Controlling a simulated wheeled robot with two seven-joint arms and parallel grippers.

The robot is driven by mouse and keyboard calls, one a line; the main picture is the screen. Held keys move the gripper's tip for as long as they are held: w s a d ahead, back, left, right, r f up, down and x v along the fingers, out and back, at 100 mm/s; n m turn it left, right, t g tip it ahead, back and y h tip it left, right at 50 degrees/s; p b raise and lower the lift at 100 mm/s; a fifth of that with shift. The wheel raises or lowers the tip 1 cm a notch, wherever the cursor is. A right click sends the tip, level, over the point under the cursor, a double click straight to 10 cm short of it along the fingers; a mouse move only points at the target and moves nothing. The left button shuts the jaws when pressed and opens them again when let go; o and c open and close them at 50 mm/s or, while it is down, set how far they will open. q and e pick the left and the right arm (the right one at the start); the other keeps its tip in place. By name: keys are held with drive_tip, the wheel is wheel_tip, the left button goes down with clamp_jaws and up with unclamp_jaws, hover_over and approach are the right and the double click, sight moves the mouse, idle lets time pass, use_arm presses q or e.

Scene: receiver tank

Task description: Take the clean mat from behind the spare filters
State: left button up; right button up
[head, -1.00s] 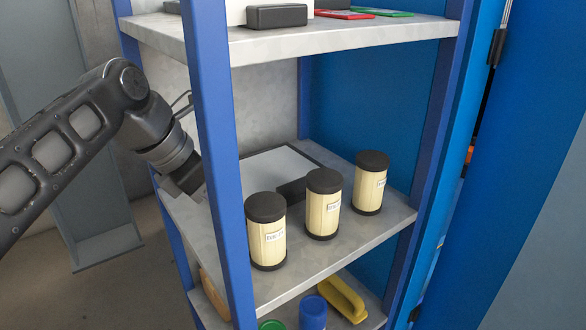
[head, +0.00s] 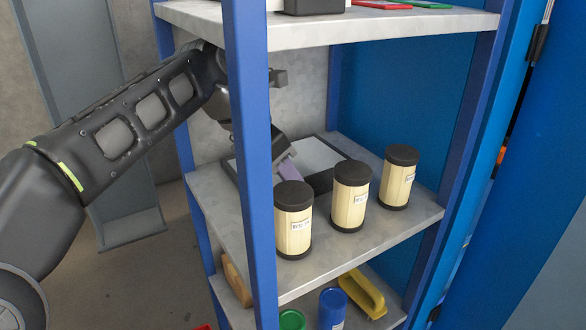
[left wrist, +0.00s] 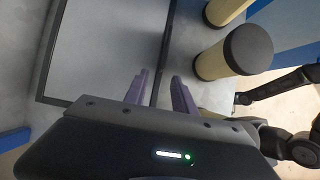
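The clean mat (head: 318,154), a flat grey sheet with a dark border, lies on the middle shelf behind the spare filters. It also fills the upper left of the left wrist view (left wrist: 105,50). Three cream filters with black caps stand in a row: left (head: 294,232), middle (head: 350,208) and right (head: 396,188). My left gripper (head: 287,160) is behind the left filter, over the mat's near part. In the left wrist view its two purple fingers (left wrist: 160,88) are apart with nothing clearly between them, at the mat's dark edge. My right gripper is not in view.
The blue front post (head: 248,150) of the shelf unit stands before my left arm. The upper shelf (head: 390,24) is above, holding a black box and red and green items. The lower shelf has a yellow-handled tool (head: 364,294) and a blue container (head: 332,308).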

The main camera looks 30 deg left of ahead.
sight(316, 173)
use_arm(q)
drive_tip(key=shift+w+d+f+b, duration=0.1)
drive_tip(key=shift+w+d+f, duration=0.1)
drive_tip(key=shift+w+d, duration=0.45)
drive_tip(key=shift+w+d+f+b, duration=0.15)
drive_tip(key=shift+w+d, duration=0.1)
drive_tip(key=shift+w, duration=0.65)
drive_tip(key=shift+w+d+f+b, duration=0.1)
drive_tip(key=shift+w+d+f, duration=0.1)
drive_tip(key=shift+w+d, duration=0.45)
drive_tip(key=shift+w+a, duration=0.1)
drive_tip(key=shift+a, duration=0.1)
drive_tip(key=shift+c, duration=0.3)
clamp_jaws()
drive_tip(key=shift+r, duration=0.1)
